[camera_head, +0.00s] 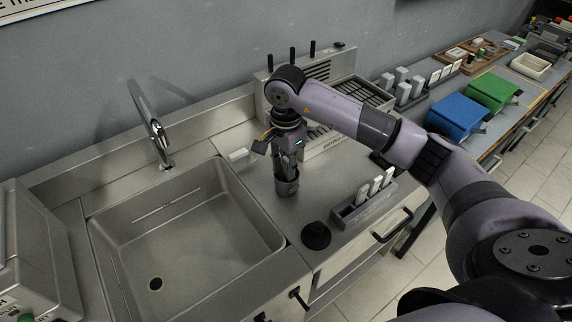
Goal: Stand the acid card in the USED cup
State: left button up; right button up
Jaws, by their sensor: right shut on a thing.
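My right gripper (287,170) points straight down beside the sink and is shut on a thin thing, taken to be the acid card. The fingers hide most of it, and I cannot make out its markings. A dark grey cup (287,188) stands upright on the steel counter directly under the fingertips. The fingertips are at or just inside its mouth. I cannot read a label on the cup, nor tell whether the card touches its bottom. My left gripper is not in view.
The sink (185,240) with its tap (152,125) lies to the left. A small white block (238,155) is behind the cup. A black round piece (316,236) and a grey rack of white cards (363,206) stand in front. A slotted machine (335,145) stands behind right.

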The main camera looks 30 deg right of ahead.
jog(key=o, duration=0.9)
jog(key=shift+o, duration=0.2)
notch_tip(320, 180, up, 12)
jog(key=shift+s+f, duration=0.1)
dwell(0.9)
